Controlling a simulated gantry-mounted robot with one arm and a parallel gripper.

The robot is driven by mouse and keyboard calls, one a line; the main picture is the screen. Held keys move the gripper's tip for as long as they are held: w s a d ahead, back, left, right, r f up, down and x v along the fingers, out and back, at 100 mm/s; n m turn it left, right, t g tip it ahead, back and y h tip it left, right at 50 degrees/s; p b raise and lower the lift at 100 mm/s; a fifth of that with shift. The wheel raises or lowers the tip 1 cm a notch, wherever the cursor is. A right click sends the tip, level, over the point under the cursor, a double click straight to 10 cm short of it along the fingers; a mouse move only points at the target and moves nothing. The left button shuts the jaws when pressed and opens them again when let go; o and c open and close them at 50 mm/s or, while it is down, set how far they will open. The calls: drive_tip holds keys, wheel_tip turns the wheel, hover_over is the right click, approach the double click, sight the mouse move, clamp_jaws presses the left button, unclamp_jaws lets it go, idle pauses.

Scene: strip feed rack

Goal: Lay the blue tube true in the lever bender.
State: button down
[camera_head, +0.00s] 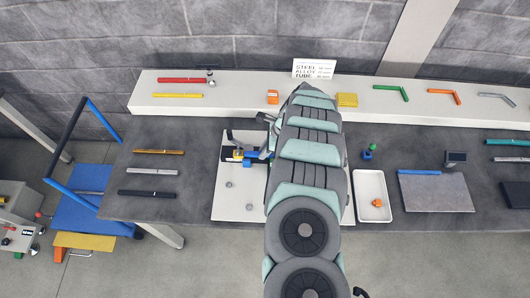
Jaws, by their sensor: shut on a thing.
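The lever bender (232,154) stands on a white board left of my arm, with a dark base, a yellow part and an upright dark lever. A short blue length, which looks like the blue tube (251,154), shows at the bender's right side, beside the yellow part. My gripper (266,153) is at the bender's right, mostly hidden by my arm, and is shut on the tube. My arm hides the tube's right part. I cannot tell whether the tube is seated or true in the bender.
Gold, silver and black tubes (147,193) lie left of the board (224,207). A white tray (373,184) holds an orange piece. A grey plate (436,192) with a blue strip along its back edge lies further right. Tubes and bent pieces lie on the back shelf (230,104).

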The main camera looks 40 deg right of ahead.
drive_tip(key=shift+f+b, duration=0.6)
drive_tip(key=shift+f, duration=0.25)
drive_tip(key=c, duration=1.3)
unclamp_jaws()
drive_tip(key=shift+r, duration=0.1)
drive_tip(key=v, duration=1)
drive_tip(key=shift+w, duration=0.15)
drive_tip(key=shift+s+d+r, duration=0.1)
drive_tip(key=shift+s+r, duration=0.15)
drive_tip(key=shift+r, duration=0.15)
